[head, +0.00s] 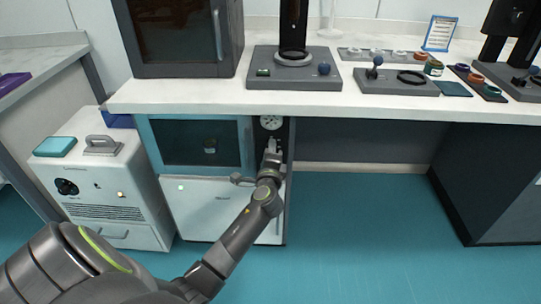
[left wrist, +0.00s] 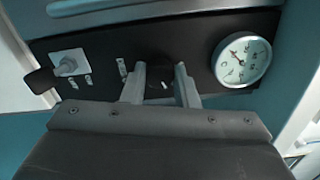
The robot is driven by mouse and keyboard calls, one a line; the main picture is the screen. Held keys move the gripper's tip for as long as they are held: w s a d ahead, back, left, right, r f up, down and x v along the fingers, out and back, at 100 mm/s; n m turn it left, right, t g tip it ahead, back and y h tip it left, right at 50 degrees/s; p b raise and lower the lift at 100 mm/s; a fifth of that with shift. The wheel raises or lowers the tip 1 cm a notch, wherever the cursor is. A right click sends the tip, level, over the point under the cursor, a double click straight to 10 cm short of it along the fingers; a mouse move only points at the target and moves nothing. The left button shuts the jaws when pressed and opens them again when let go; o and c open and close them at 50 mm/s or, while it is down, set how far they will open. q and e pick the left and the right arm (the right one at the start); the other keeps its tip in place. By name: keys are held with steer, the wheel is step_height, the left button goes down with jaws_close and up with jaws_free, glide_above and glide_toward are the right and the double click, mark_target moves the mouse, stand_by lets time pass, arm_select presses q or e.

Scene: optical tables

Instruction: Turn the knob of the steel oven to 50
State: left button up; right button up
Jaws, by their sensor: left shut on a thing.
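The oven with a dark window (head: 200,143) and a light front stands under the bench. Its narrow black control panel (left wrist: 200,45) carries a round white dial gauge (left wrist: 242,60), which also shows in the head view (head: 271,122). My left gripper (head: 271,148) is at this panel, just below the gauge. In the left wrist view its two fingers (left wrist: 161,88) are on either side of a dark knob (left wrist: 160,90) and shut on it. The fingers and wrist partly hide the knob, and I cannot read its setting. My right gripper is out of view.
A white unit (head: 105,180) with a black knob stands left of the oven. The bench top (head: 225,98) above holds a dark oven (head: 180,35) and several instruments. A pale switch (left wrist: 70,62) sits on the panel. The floor (head: 360,220) at the right is clear.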

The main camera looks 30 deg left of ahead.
arm_select(q)
steer(key=shift+f+n+b, duration=0.1)
steer(key=shift+n+b, duration=0.25)
steer(key=shift+n, duration=0.45)
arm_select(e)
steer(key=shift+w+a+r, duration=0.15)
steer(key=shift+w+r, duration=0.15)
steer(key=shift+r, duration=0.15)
arm_select(q)
steer(key=o, duration=1)
steer(key=shift+s, duration=0.1)
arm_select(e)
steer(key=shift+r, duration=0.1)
arm_select(q)
steer(key=p+v, duration=0.1)
steer(key=v, duration=1.1)
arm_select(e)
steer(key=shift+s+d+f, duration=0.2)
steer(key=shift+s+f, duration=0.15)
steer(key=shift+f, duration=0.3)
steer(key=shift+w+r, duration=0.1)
